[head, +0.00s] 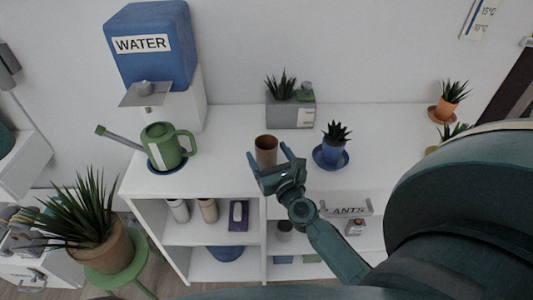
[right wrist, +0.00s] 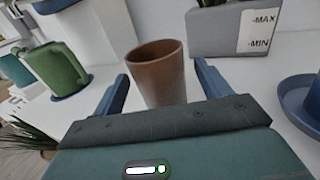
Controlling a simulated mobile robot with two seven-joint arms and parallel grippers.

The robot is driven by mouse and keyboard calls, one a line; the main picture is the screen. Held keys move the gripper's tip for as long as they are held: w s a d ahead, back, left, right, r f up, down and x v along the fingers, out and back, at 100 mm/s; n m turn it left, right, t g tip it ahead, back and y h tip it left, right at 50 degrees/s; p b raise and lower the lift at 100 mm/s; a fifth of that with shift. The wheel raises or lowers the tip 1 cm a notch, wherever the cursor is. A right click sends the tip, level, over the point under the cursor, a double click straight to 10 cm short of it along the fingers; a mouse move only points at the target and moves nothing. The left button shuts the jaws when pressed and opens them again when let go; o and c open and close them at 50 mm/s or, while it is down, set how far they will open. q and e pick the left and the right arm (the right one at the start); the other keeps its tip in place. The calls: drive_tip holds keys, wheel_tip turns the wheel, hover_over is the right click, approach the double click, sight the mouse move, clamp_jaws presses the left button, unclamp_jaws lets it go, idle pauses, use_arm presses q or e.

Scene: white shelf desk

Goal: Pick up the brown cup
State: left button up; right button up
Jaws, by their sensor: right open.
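The brown cup (head: 266,150) stands upright on the top of the white shelf desk, near its middle. My right gripper (head: 268,160) is open just in front of the cup, with a blue finger towards each side of it. In the right wrist view the cup (right wrist: 158,72) stands centred between and ahead of the two fingertips (right wrist: 163,82), and its lower part is hidden behind the gripper body. I cannot tell whether the fingers touch it. My left gripper does not show.
A green watering can (head: 163,146) and a blue water dispenser (head: 150,45) stand to the left. A grey planter (head: 290,112) is behind the cup. A small plant in a blue pot (head: 331,154) is close on the right. The shelf top (head: 225,160) left of the cup is clear.

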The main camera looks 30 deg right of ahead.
sight(263, 145)
drive_tip(key=w, duration=0.3)
drive_tip(key=shift+w+d+f, duration=0.1)
drive_tip(key=shift+w+d, duration=0.2)
drive_tip(key=shift+d, duration=0.05)
drive_tip(key=shift+c, duration=0.2)
drive_tip(key=c, duration=1)
drive_tip(key=shift+c, duration=0.7)
